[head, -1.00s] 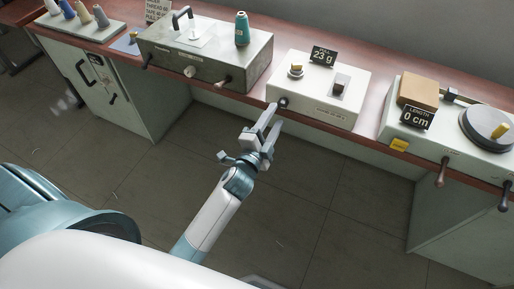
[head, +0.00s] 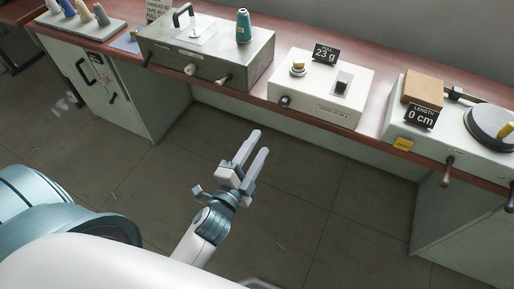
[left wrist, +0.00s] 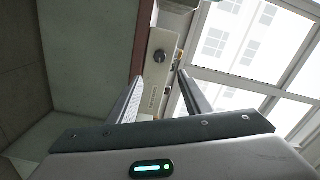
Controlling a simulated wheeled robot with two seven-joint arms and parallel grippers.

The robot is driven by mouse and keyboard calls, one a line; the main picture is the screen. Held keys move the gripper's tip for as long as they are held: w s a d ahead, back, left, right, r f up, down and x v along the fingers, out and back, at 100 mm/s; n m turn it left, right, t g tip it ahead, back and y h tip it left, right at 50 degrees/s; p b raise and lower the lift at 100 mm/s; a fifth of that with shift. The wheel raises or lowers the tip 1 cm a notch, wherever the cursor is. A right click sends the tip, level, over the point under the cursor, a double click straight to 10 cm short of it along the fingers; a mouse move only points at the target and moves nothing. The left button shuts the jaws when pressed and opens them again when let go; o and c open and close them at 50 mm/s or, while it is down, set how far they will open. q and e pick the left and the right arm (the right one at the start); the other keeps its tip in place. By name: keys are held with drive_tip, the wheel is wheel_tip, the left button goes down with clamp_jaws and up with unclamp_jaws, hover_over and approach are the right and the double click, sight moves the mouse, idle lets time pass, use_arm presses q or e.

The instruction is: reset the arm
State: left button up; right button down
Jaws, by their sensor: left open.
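My left gripper (head: 257,144) is open and empty in the head view, held over the floor in front of the bench. Its fingers point away from me toward the white box (head: 320,88) with the "23 g" sign, and there is a clear gap between them and the bench edge. In the left wrist view its two fingers (left wrist: 157,100) stand apart, with the white box and its dark knob (left wrist: 160,56) beyond them. My right gripper does not show.
The reddish bench (head: 375,131) runs along the back. On it are a grey metal box (head: 165,55) with a teal spool (head: 243,28), and a white device (head: 398,134) with a "0 cm" sign (head: 421,116). The floor (head: 300,190) before the bench is clear.

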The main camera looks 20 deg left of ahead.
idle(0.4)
use_arm(q)
drive_tip(key=s+d+f+n+g+h, duration=0.1)
drive_tip(key=s+f+n+g, duration=0.15)
drive_tip(key=f, duration=1.05)
drive_tip(key=s+d+f+n+g, duration=0.2)
drive_tip(key=f+n+g, duration=0.1)
drive_tip(key=f, duration=1.1)
drive_tip(key=s+f+n+g, duration=0.2)
drive_tip(key=s+f+n, duration=0.1)
drive_tip(key=s+f, duration=0.4)
drive_tip(key=s+f+n+g, duration=0.3)
drive_tip(key=s+f, duration=0.5)
drive_tip(key=f, duration=0.6)
drive_tip(key=shift+a+f+g, duration=0.25)
drive_tip(key=shift+a+g, duration=0.1)
drive_tip(key=shift+a, duration=0.05)
drive_tip(key=shift+c, duration=0.7)
